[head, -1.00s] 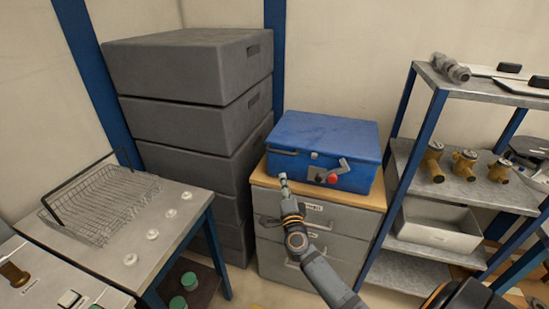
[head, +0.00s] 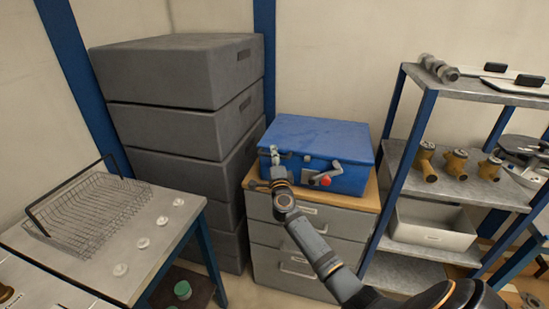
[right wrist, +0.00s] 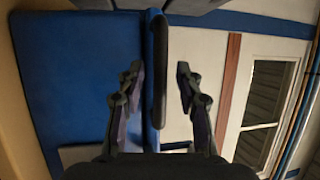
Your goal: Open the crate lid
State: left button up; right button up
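The blue crate (head: 345,149) sits on a wooden-topped drawer cabinet, with its lid (head: 322,135) closed. A latch lever (head: 338,171) and a red knob (head: 325,182) are on its front. My right gripper (head: 275,155) is at the left part of the crate's front, near the lid edge. In the right wrist view its fingers (right wrist: 160,85) are apart, one on each side of a dark bar handle (right wrist: 160,65) beside the blue crate surface (right wrist: 75,85). I cannot tell whether they touch it. My left gripper is out of view.
Stacked grey cases (head: 180,75) stand left of the crate. A metal shelf unit (head: 425,105) with brass fittings (head: 455,162) stands close on the right. A table (head: 135,268) with a wire rack (head: 88,210) is at the left front. A wall is behind the crate.

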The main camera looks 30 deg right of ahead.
jog(key=shift+c, duration=0.5)
grip_shut()
